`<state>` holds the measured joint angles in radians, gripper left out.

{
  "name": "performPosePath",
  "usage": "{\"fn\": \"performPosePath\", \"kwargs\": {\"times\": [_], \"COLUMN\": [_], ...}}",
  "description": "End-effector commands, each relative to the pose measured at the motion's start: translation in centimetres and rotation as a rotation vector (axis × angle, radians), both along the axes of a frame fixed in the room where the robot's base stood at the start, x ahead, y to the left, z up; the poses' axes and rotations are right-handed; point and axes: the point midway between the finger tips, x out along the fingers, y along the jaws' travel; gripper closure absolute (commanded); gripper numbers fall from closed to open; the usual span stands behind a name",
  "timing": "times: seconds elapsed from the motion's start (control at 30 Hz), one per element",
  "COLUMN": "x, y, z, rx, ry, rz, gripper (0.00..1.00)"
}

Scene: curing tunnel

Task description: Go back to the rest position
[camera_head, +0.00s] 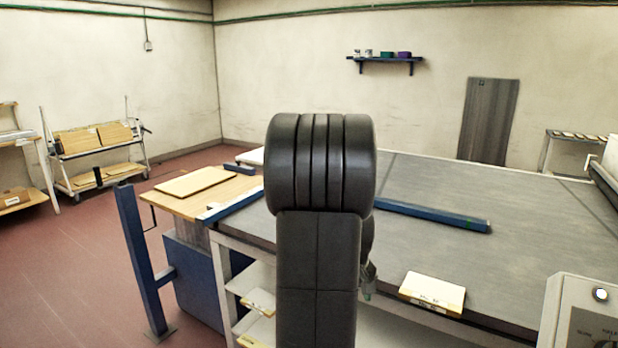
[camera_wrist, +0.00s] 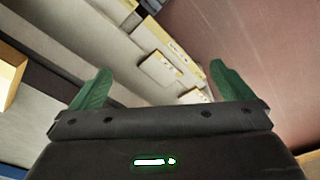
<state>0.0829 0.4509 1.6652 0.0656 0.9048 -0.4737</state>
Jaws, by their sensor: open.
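My gripper (camera_wrist: 160,90) shows in the wrist view with its two green fingers wide apart and nothing between them. Beyond the fingers, the wrist view shows shelves with pale boxes (camera_wrist: 165,70) and the red floor. In the head view my dark arm stands upright in the middle and hides part of the machine behind it. The gripper is mostly hidden behind the arm there; only a small part shows just right of it, near the front edge of the grey belt table.
The wide grey belt table (camera_head: 440,195) carries a blue bar (camera_head: 432,214) and a pale box (camera_head: 432,293) at its front edge. A control panel (camera_head: 590,315) stands at the right. A wooden table (camera_head: 170,203) is at the left. Red floor (camera_head: 60,260) is free at far left.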

Motion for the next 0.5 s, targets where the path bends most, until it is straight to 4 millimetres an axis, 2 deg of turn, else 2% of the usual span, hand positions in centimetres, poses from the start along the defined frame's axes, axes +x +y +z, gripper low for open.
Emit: {"fn": "performPosePath", "kwargs": {"times": [0.4,0.5], "x": [2.8,3.4], "y": [4.9,5.8], "z": [-2.9,-3.0], "rx": [0.002,0.003], "ry": [-0.005,-0.008], "rz": [-0.185,-0.221], "gripper": [0.0,0.0]}}
